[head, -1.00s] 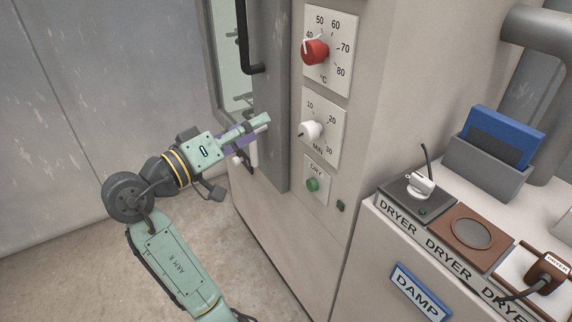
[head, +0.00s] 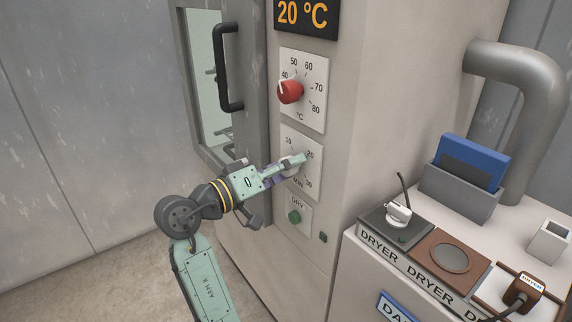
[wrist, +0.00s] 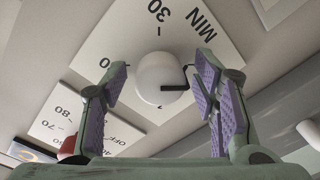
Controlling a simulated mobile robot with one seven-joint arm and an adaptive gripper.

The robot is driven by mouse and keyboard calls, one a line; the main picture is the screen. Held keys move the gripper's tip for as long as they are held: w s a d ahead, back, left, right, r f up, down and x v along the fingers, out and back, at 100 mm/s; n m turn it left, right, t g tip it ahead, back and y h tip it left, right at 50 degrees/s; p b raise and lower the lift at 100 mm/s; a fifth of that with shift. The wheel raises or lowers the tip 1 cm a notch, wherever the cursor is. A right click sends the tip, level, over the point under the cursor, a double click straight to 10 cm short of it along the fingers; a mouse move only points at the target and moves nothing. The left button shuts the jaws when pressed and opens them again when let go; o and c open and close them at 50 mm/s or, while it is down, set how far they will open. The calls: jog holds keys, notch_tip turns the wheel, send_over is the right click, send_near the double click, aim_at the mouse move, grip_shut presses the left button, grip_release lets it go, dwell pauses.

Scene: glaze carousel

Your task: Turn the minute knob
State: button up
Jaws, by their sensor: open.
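The minute knob is white and round, on a white dial plate (head: 311,146) marked 10, 20, 30 and MIN. In the head view my gripper (head: 298,161) is at this dial and covers most of the knob. In the wrist view the knob (wrist: 160,77) sits between the two open, purple-padded fingers (wrist: 163,90), with a gap visible on each side. A dark pointer mark shows at the knob's edge there. Whether a pad touches the knob cannot be told.
The red temperature knob (head: 290,92) is above, below a display (head: 305,14) reading 20 °C. The green DRY button (head: 294,217) is below the minute dial. A black door handle (head: 228,68) stands out at left. A bench with dryer plugs (head: 398,212) is at right.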

jog(key=c, duration=1.2)
jog(key=shift+o, duration=0.2)
jog(key=shift+f+m+b, duration=0.1)
jog(key=shift+m+b, duration=0.3)
jog(key=shift+b, duration=0.2)
jog(key=m+b, duration=0.3)
jog(key=shift+f, duration=0.15)
jog(key=m+b, duration=0.4)
jog(key=b, duration=0.1)
jog(key=shift+m+b, duration=0.3)
jog(key=m+b, duration=0.5)
jog(key=shift+m+h, duration=0.3)
jog(key=shift+h, duration=0.1)
jog(key=shift+r+m+b, duration=0.15)
jog(key=shift+m+b, duration=0.75)
jog(key=shift+m, duration=0.15)
jog(key=shift+r+m+b, duration=0.1)
jog(key=shift+m+b, duration=0.75)
jog(key=shift+m, duration=0.2)
